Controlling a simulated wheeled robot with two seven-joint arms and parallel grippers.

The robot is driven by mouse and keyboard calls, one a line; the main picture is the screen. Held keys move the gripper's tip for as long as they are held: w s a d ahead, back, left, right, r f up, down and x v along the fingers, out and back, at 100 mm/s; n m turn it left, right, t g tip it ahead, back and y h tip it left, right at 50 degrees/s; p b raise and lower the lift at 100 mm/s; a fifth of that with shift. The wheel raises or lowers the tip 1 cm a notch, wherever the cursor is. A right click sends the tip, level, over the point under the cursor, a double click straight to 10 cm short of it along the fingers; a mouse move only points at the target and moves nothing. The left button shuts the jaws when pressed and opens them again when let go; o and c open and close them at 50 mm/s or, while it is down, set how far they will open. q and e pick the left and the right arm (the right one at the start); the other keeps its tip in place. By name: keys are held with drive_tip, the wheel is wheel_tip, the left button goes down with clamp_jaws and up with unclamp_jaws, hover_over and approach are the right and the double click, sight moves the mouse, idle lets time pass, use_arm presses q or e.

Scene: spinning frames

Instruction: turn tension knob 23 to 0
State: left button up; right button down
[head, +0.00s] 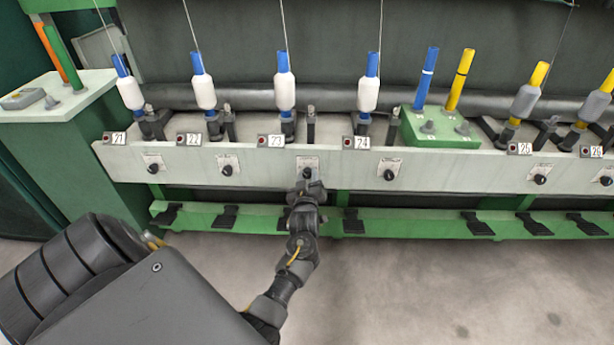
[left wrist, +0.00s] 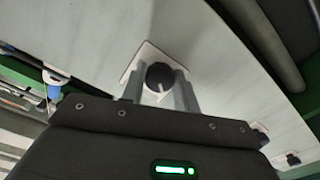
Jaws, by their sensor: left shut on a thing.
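Tension knob 23 (head: 307,173) is a small black knob on a pale dial plate, on the white rail below the label 23 (head: 276,140). My left gripper (head: 307,182) reaches up to it from below and hides part of it. In the left wrist view the round dark knob (left wrist: 160,76) with a light pointer mark sits between the two grey fingers of my left gripper (left wrist: 160,90), which are shut on it. The plate's scale (left wrist: 147,58) is too small to read. My right gripper is not in view.
Similar knobs sit along the rail, at 22 (head: 227,170) and 24 (head: 389,175). White bobbins (head: 285,92) on blue tubes stand above. A green block (head: 440,139) with two tubes sits right of 24. A green bar with black pedals (head: 353,222) runs below the rail.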

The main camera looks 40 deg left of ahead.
use_arm(q)
drive_tip(key=n, duration=0.5)
drive_tip(key=shift+p, duration=0.35)
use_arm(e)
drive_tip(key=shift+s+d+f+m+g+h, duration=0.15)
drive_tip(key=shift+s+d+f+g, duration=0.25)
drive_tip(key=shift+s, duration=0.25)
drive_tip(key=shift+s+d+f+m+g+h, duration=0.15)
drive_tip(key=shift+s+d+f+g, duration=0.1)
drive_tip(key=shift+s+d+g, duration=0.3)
use_arm(q)
drive_tip(key=shift+n, duration=0.3)
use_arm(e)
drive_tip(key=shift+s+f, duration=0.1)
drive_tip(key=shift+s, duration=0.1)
use_arm(q)
drive_tip(key=o, duration=1)
drive_tip(key=shift+c, duration=0.2)
